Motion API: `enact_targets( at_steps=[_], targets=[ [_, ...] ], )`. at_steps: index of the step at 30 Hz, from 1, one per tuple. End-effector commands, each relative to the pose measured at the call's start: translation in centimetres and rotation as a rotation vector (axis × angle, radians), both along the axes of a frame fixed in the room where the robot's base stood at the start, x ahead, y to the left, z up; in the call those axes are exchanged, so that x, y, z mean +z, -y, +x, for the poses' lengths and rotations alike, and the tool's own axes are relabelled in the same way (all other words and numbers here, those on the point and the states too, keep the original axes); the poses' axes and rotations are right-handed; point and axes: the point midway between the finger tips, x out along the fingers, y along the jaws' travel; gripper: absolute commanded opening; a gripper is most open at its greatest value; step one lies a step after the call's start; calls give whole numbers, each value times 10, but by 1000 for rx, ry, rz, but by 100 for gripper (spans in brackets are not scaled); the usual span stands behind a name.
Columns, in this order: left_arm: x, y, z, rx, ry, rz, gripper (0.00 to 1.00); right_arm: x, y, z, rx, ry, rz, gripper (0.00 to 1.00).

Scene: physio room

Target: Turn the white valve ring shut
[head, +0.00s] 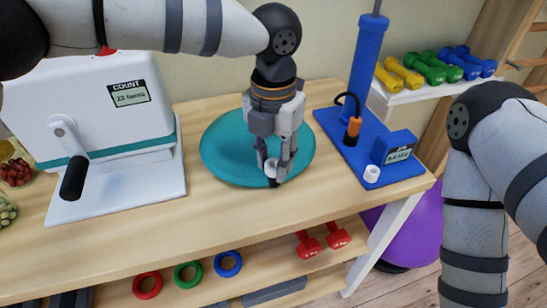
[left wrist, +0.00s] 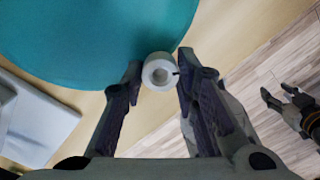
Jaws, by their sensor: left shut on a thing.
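The white valve ring (left wrist: 160,72) is a short white cylinder with a hole in the middle and a dark mark on its right side. It sits at the edge of the teal round cushion (head: 225,150), which also shows in the left wrist view (left wrist: 95,40). My left gripper (head: 274,178) points down at the cushion's front edge and is shut on the ring; its fingers hide most of the ring in the head view. My right gripper (left wrist: 277,94) shows at the right of the left wrist view, open and empty, away from the table.
A blue pump (head: 345,150) with a gauge and a small white ring (head: 372,172) on its base stands right of the cushion. A white machine (head: 110,115) with a crank stands at left. Coloured rings and red dumbbells lie on the shelf below. The front tabletop is clear.

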Motion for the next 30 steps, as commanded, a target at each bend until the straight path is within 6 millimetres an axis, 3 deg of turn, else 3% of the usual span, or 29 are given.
enact_targets(
  at_steps=[12,29,30],
  targets=[
    [-1,0,-1,-188,-2,0,0,1,0,1,0,2,0,45],
    [-2,0,-1,-218,-4,0,0,1,0,1,0,2,0,45],
    [-2,0,-1,-218,-4,0,32,1,0,1,0,2,0,45]
  ],
)
